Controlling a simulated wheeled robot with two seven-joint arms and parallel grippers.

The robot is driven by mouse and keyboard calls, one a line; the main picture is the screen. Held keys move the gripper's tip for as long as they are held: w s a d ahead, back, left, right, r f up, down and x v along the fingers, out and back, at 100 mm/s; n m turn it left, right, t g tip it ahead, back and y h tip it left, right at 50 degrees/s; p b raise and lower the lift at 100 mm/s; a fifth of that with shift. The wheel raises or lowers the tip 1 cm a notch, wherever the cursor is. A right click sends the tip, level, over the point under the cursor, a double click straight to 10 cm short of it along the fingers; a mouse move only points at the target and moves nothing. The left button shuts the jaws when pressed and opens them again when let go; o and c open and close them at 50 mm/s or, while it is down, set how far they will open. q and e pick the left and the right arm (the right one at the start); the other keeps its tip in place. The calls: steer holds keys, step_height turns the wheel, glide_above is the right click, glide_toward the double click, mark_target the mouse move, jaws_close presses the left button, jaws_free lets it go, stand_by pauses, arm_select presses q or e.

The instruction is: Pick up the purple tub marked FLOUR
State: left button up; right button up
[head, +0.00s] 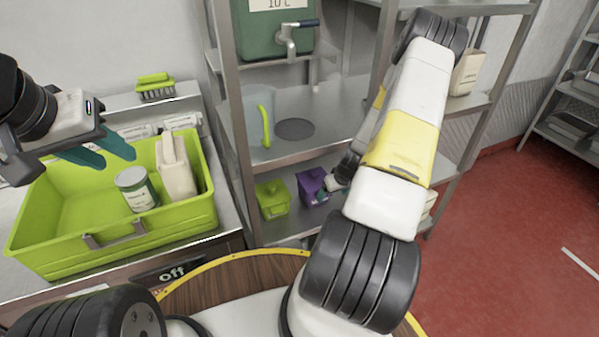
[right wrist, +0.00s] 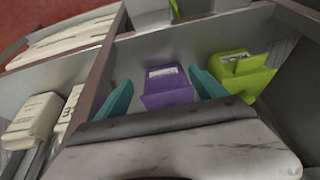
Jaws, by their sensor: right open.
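The purple tub (head: 312,185) stands on the lower shelf of the rack in the head view, partly covered by my right gripper (head: 325,193). In the right wrist view the purple tub (right wrist: 167,88) shows a white label too small to read. My right gripper (right wrist: 163,84) is open there, with one teal finger on each side of the tub. I cannot tell whether the fingers touch it. My left gripper (head: 117,153) is open and empty above the green crate at the left.
A lime-green tub (head: 272,199) stands just left of the purple one; it also shows in the right wrist view (right wrist: 240,75). A lime-green crate (head: 60,254) holds a can (head: 136,190) and a cream container (head: 176,178). A clear jug (head: 257,115) stands on the shelf above.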

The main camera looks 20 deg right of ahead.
mark_target(316, 192)
steer(key=w+f, duration=0.4)
steer(key=shift+w+a+f, duration=0.2)
steer(key=shift+w+f, duration=0.1)
steer(key=shift+f, duration=0.05)
jaws_close()
stand_by(0.3)
